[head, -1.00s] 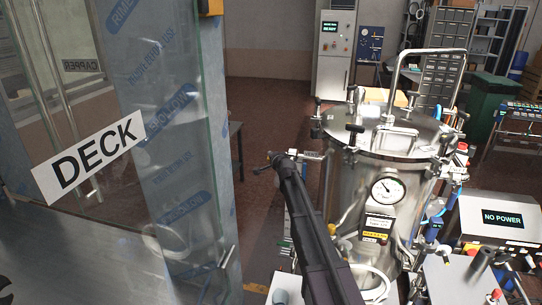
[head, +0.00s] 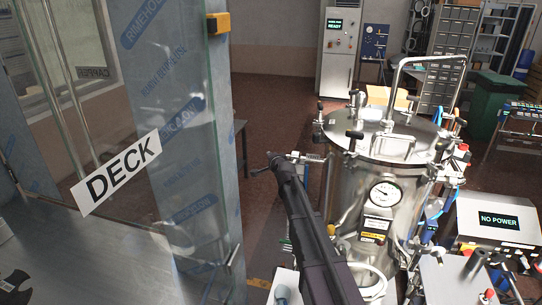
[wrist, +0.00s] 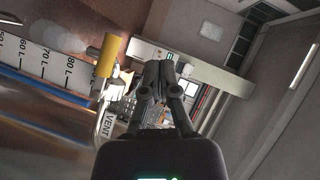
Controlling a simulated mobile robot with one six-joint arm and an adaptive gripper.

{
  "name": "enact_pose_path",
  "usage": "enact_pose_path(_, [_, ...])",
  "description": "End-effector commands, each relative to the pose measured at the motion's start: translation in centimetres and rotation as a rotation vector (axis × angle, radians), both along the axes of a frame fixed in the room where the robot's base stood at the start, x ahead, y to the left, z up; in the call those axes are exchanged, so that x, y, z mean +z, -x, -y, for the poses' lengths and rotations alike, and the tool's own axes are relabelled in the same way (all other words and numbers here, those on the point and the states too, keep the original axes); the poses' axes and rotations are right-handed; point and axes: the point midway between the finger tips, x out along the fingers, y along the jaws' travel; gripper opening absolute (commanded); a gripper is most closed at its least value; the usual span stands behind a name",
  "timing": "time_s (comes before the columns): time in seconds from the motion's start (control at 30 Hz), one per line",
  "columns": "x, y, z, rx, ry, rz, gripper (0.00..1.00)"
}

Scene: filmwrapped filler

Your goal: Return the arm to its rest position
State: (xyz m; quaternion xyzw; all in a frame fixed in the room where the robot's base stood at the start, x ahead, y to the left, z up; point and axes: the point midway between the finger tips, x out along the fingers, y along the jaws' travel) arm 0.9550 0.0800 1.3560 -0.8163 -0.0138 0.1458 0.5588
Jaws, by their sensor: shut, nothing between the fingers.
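My gripper (wrist: 158,82) shows in the wrist view with its two fingers together and nothing between them. The room behind it appears tilted there. In the head view my dark arm rises from the bottom centre, between the glass door and the steel vessel.
A glass door labelled DECK (head: 118,172) stands at the left over a metal surface. A steel pressure vessel (head: 345,195) with a gauge stands close to the right of my arm. A NO POWER box (head: 497,222) is at the far right. Brown floor (head: 270,120) is open behind.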

Motion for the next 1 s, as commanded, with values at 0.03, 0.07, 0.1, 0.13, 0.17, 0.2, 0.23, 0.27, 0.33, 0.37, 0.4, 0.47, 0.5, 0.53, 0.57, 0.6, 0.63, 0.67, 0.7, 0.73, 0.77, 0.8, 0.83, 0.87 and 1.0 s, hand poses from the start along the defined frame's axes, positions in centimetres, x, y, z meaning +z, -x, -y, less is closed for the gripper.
enact_pose_path(0.03, [0.0,0.0,0.0,0.0,0.0,0.0,0.0])
enact_pose_path(0.07, [0.0,0.0,0.0,0.0,0.0,0.0,0.0])
enact_pose_path(0.1, [0.0,0.0,0.0,0.0,0.0,0.0,0.0])
enact_pose_path(0.13, [0.0,0.0,0.0,0.0,0.0,0.0,0.0])
enact_pose_path(0.17, [0.0,0.0,0.0,0.0,0.0,0.0,0.0])
enact_pose_path(0.2, [0.0,0.0,0.0,0.0,0.0,0.0,0.0])
enact_pose_path(0.23, [0.0,0.0,0.0,0.0,0.0,0.0,0.0])
enact_pose_path(0.27, [0.0,0.0,0.0,0.0,0.0,0.0,0.0])
enact_pose_path(0.33, [-0.1,0.0,0.0,0.0,0.001,0.0,0.0])
enact_pose_path(0.37, [-0.2,0.2,0.0,0.002,0.004,-0.003,0.0])
enact_pose_path(0.4, [-0.5,0.4,0.0,0.006,0.013,-0.009,0.0])
enact_pose_path(0.47, [-1.2,0.9,0.0,0.016,0.031,-0.023,0.0])
enact_pose_path(0.5, [-1.8,1.4,0.0,0.026,0.046,-0.035,0.0])
enact_pose_path(0.53, [-2.4,1.8,0.0,0.036,0.061,-0.048,0.0])
enact_pose_path(0.57, [-3.0,2.3,0.0,0.045,0.078,-0.062,0.0])
enact_pose_path(0.6, [-4.0,3.1,0.1,0.062,0.106,-0.085,0.0])
enact_pose_path(0.63, [-4.8,3.8,0.1,0.076,0.129,-0.103,0.0])
enact_pose_path(0.67, [-5.7,4.6,0.1,0.092,0.153,-0.124,0.0])
enact_pose_path(0.7, [-7.0,5.7,0.2,0.115,0.19,-0.154,0.0])
enact_pose_path(0.73, [-8.0,6.6,0.2,0.134,0.219,-0.179,0.0])
enact_pose_path(0.77, [-9.1,7.5,0.3,0.154,0.249,-0.205,0.0])
enact_pose_path(0.8, [-10.5,8.9,0.4,0.183,0.29,-0.24,0.0])
enact_pose_path(0.83, [-11.7,10.0,0.5,0.206,0.323,-0.269,0.0])
enact_pose_path(0.87, [-12.8,11.1,0.7,0.228,0.355,-0.298,0.0])
enact_pose_path(1.0, [-17.7,16.4,1.6,0.338,0.497,-0.435,0.0])
